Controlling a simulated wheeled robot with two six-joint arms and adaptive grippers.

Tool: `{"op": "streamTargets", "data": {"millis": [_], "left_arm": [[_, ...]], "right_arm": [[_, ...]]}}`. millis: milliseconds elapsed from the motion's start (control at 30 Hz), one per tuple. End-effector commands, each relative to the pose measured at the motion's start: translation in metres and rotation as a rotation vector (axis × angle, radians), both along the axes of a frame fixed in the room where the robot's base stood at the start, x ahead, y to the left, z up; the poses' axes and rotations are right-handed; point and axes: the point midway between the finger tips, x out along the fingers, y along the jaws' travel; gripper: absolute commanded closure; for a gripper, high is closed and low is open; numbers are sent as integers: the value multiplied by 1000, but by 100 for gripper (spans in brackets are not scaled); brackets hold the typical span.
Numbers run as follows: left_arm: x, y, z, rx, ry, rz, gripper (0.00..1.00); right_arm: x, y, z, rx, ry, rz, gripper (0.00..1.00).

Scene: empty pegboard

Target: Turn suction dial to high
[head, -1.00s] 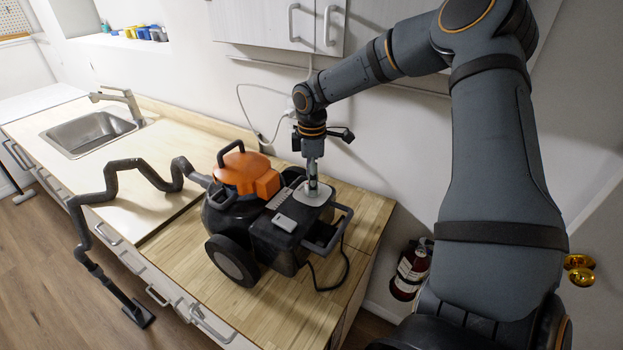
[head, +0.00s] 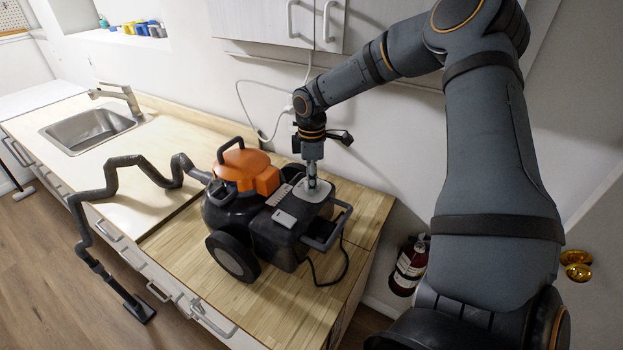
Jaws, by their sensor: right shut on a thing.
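A vacuum cleaner (head: 222,214) with a black body, an orange top and large wheels stands on the wooden counter. A light grey panel (head: 318,192) lies on top of its right rear part. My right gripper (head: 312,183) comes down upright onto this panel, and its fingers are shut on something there. The suction dial is too small and too covered by the fingers to make out, so its setting cannot be told. My left gripper is out of view.
The vacuum's hose (head: 110,176) runs left over the counter's front edge to a floor nozzle. A sink (head: 88,130) is at the left. A black cord (head: 337,277) lies on the counter. A fire extinguisher (head: 408,267) hangs at the right. Cabinets are above.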

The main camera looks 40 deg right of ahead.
Motion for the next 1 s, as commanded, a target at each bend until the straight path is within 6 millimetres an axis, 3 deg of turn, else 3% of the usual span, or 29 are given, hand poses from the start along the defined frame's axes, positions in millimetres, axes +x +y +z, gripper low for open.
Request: {"op": "streamTargets", "data": {"millis": [367, 1000], "left_arm": [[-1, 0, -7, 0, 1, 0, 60], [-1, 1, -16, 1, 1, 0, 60]], "right_arm": [[1, 0, -1, -1, -2, -175, 93], [2, -2, 1, -1, -3, -776, 93]]}}
